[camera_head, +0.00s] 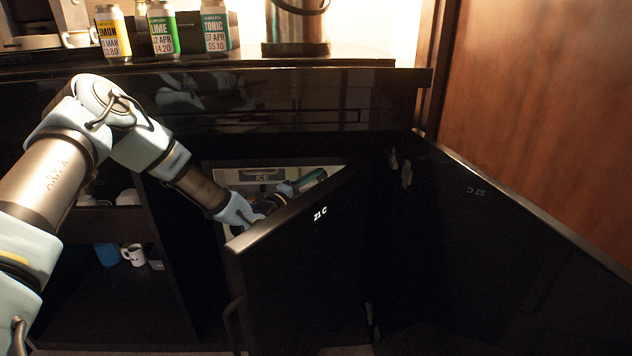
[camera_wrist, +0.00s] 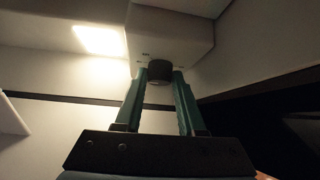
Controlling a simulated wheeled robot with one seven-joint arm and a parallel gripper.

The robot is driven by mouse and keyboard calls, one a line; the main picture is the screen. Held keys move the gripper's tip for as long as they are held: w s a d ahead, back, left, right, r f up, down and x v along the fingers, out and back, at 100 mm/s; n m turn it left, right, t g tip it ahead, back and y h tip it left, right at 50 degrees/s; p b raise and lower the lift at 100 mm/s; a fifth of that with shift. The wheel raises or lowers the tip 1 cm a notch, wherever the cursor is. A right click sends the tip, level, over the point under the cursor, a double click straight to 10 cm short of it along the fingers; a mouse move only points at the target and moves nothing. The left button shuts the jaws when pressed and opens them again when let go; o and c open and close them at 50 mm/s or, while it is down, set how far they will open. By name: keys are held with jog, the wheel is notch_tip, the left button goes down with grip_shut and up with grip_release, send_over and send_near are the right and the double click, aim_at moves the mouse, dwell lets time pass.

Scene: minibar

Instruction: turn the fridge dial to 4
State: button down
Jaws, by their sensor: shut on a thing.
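The fridge dial (camera_wrist: 159,70) is a dark round knob on the underside of a pale housing (camera_wrist: 170,35) inside the fridge, in the wrist view. My gripper (camera_wrist: 160,75) has its two green fingers on either side of the dial, shut on it. Small marks show on the housing above the dial, too small to read. In the head view my arm reaches into the fridge behind its partly open door (camera_head: 300,250).
The black cabinet door (camera_head: 500,250) stands open at the right. A lit panel (camera_wrist: 100,41) is left of the dial. Cans (camera_head: 163,30) stand on the counter (camera_head: 350,75) above. Mugs (camera_head: 133,254) sit in the left cabinet. An ICE label (camera_head: 262,177) shows inside the fridge.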

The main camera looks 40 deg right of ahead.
jog(key=shift+s+r+m+y+p, duration=0.1)
jog(key=shift+r+m+y+p, duration=0.15)
jog(key=shift+m, duration=0.25)
jog(key=shift+f, duration=0.15)
jog(key=c, duration=0.5)
grip_release()
jog(key=a, duration=0.7)
jog(key=s+a, duration=0.1)
jog(key=a, duration=0.2)
jog(key=shift+a+p, duration=0.3)
jog(key=shift+a, duration=0.1)
